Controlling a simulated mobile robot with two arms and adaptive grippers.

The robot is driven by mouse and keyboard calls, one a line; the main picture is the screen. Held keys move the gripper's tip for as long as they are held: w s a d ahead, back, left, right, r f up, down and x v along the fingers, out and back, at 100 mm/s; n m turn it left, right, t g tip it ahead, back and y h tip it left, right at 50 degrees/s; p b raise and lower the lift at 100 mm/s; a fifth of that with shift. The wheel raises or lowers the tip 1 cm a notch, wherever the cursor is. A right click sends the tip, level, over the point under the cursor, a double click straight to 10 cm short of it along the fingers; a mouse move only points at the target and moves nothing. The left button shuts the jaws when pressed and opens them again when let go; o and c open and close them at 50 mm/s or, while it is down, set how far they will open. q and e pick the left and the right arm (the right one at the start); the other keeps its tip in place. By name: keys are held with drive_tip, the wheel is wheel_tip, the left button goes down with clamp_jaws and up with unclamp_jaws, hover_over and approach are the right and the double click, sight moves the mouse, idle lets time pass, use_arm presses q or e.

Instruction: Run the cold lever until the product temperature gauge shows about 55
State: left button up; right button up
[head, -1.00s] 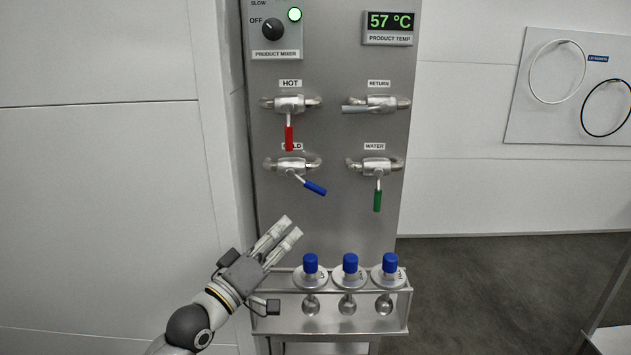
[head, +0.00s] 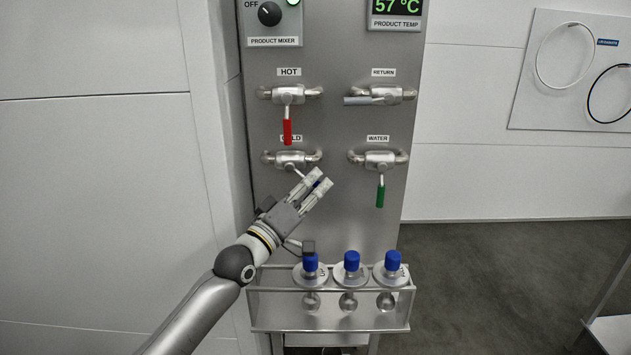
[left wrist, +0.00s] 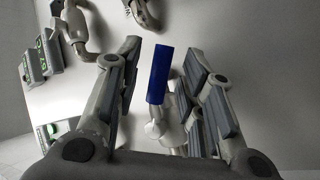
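The product temperature gauge (head: 397,8) in the head view reads 57 °C; its top is cut off. The cold valve (head: 290,160) sits at the left of the panel, below the hot valve. Its blue lever handle is mostly hidden by my left gripper (head: 321,178) in the head view. In the left wrist view the blue handle (left wrist: 160,75) stands between the two fingers of my left gripper (left wrist: 160,68). The fingers are open, with a visible gap to the left finger; contact on the right side is unclear. My right gripper is not in view.
The hot valve's red lever (head: 287,131) hangs down just above. The return valve (head: 378,95) and water valve's green lever (head: 380,194) are to the right. A rack (head: 330,325) with three blue-capped flasks stands below, near my left arm. The mixer knob (head: 269,14) is above.

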use_arm(q)
drive_tip(key=shift+x, duration=0.75)
clamp_jaws()
